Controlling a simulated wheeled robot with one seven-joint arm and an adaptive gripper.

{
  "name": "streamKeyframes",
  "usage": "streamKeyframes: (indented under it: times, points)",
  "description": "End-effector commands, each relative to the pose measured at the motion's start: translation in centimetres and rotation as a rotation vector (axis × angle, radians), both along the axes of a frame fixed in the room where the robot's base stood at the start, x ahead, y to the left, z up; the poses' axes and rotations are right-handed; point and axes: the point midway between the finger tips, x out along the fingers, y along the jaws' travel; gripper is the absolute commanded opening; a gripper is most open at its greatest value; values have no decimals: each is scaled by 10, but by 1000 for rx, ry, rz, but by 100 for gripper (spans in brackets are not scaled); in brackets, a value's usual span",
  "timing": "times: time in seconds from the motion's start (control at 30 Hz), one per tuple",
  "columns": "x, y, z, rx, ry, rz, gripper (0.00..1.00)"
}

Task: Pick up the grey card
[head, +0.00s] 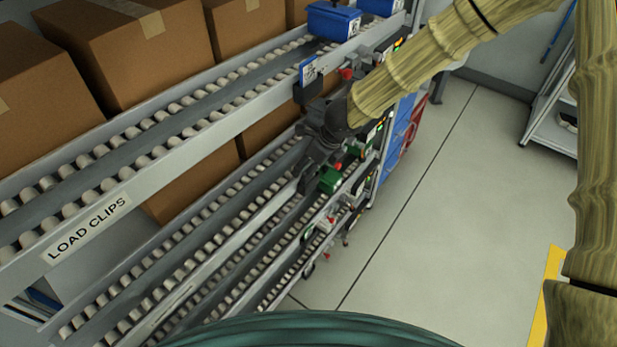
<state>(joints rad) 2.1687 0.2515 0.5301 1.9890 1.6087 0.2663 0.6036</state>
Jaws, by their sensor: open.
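My gripper (312,168) is dark grey and open, at the end of my arm, beside the right end of the roller racks. Its fingers point down and left over the lower roller lanes, close to a green box-like part (333,180). I cannot pick out a grey card; it may be hidden behind the gripper or too small to tell. A small blue and white card (308,73) is on the upper rail, above and left of the gripper.
Small devices with red knobs line the rack end. The floor (440,210) to the right is clear.

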Motion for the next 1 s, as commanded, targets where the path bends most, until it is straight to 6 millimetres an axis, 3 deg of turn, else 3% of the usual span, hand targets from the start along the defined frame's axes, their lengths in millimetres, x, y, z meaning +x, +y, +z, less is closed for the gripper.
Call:
streamKeyframes:
  times: [0.2,0.47,0.5,0.73,1.0]
  points:
    - [5,6,-21,-1,-1,1,75]
    - [6,7,-23,-1,-1,0,75]
    - [6,7,-23,-1,-1,0,73]
    - [6,7,-23,0,0,0,33]
    - [6,7,-23,-1,-1,0,33]
